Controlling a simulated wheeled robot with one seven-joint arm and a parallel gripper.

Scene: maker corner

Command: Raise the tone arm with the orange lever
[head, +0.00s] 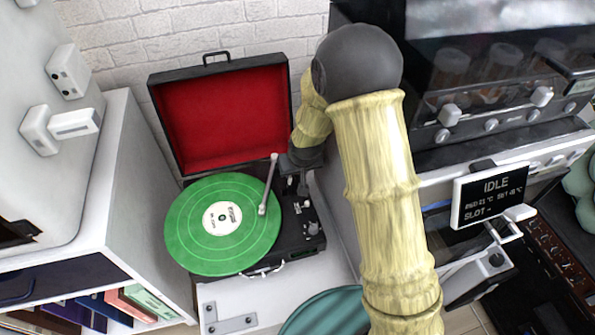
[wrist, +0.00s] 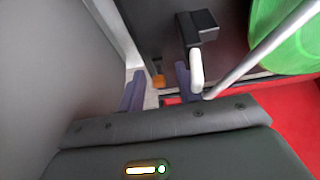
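The record player (head: 296,232) is a black suitcase deck with a green record (head: 200,238). Its grey tone arm (head: 268,185) reaches over the record; whether its tip touches the record I cannot tell. In the wrist view the tone arm (wrist: 245,62) runs diagonally at right. The small orange lever (wrist: 159,81) shows between the two purple-grey fingers of my gripper (wrist: 160,78), which is open. No contact with the lever is visible. In the head view my gripper (head: 305,156) is at the deck's back right corner; its fingertips and the lever are hidden there.
The open red-lined lid (head: 222,110) stands behind the deck. A white-tipped black block (wrist: 197,30) is close beside my right finger. A grey machine wall (wrist: 60,60) is at left in the wrist view. A metal bracket (head: 230,323) lies in front.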

